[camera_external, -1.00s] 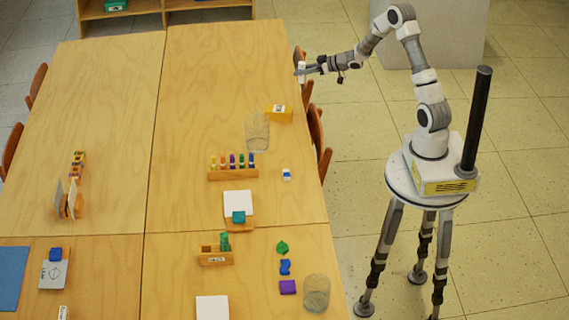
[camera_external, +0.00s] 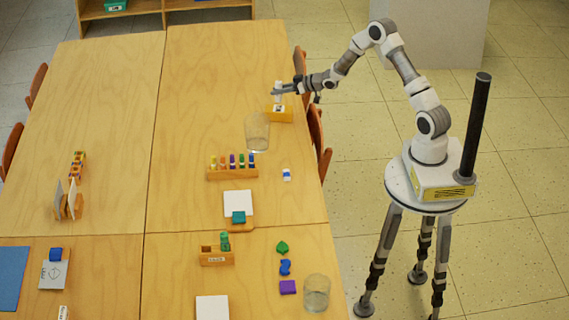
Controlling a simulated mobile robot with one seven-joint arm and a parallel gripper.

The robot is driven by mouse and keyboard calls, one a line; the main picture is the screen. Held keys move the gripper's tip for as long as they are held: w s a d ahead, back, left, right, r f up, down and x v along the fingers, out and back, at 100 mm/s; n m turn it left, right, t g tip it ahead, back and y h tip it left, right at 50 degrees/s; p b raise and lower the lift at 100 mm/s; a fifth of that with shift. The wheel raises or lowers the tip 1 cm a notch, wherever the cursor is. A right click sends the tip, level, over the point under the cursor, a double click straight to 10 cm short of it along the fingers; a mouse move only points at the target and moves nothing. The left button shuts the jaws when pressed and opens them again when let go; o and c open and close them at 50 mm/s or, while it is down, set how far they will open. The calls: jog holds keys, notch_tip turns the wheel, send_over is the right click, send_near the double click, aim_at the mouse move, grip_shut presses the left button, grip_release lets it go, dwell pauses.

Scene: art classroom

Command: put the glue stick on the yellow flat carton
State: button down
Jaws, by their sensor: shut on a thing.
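The yellow flat carton (camera_external: 283,115) lies near the right edge of the table, with a white label on it. My gripper (camera_external: 276,91) is just above the carton, shut on the small white glue stick (camera_external: 278,86). The glue stick looks upright, and its lower end is over the carton. I cannot tell whether it touches the carton's top.
A clear glass (camera_external: 257,132) stands just in front of the carton. A wooden rack of several coloured markers (camera_external: 232,173) and a small blue-and-white item (camera_external: 287,175) are nearer the camera. Chairs (camera_external: 318,135) stand along the right edge. The table beyond the carton is clear.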

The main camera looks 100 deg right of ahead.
aim_at(279, 100)
jog(key=shift+f, duration=1.65)
jog(key=shift+f+b, duration=0.1)
jog(key=shift+b, duration=0.25)
jog(key=shift+f, duration=0.15)
jog(key=c, duration=0.6)
grip_release()
jog(key=shift+r, duration=0.35)
jog(key=p+v, duration=0.1)
jog(key=v, duration=1.1)
jog(key=shift+p, duration=0.3)
